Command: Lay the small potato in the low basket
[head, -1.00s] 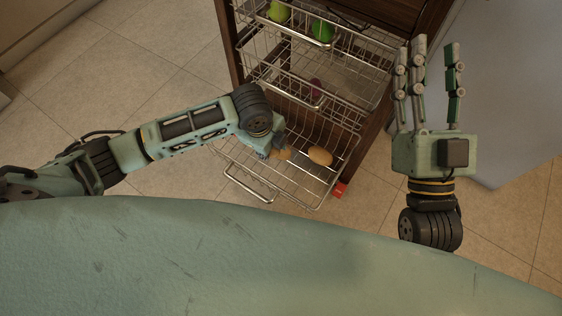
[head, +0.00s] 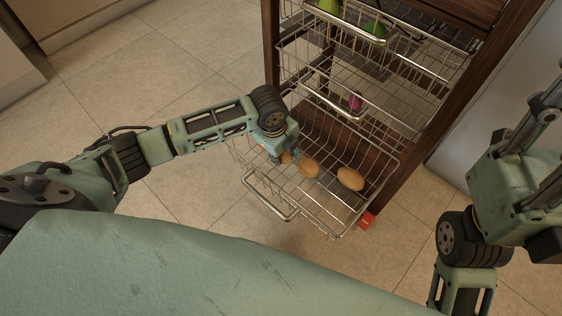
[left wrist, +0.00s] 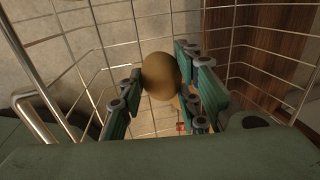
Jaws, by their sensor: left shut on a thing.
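The small potato (head: 308,167) is brown and round, at the fingertips of my left gripper (head: 292,160). In the left wrist view the potato (left wrist: 160,77) sits between the fingers of the left gripper (left wrist: 158,90), which is shut on it. Gripper and potato are inside the low basket (head: 325,222), a pulled-out wire basket at the bottom of the cart. I cannot tell whether the potato touches the wires. A small tan patch (head: 286,157) shows by the fingers, unclear. My right gripper (head: 530,150) is at the right edge, its fingers partly cut off.
Another brown potato (head: 350,178) lies in the low basket to the right. A higher wire basket (head: 395,118) holds a pink-purple item (head: 355,102), and the top one holds green items (head: 375,29). The tiled floor (head: 180,70) to the left is clear.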

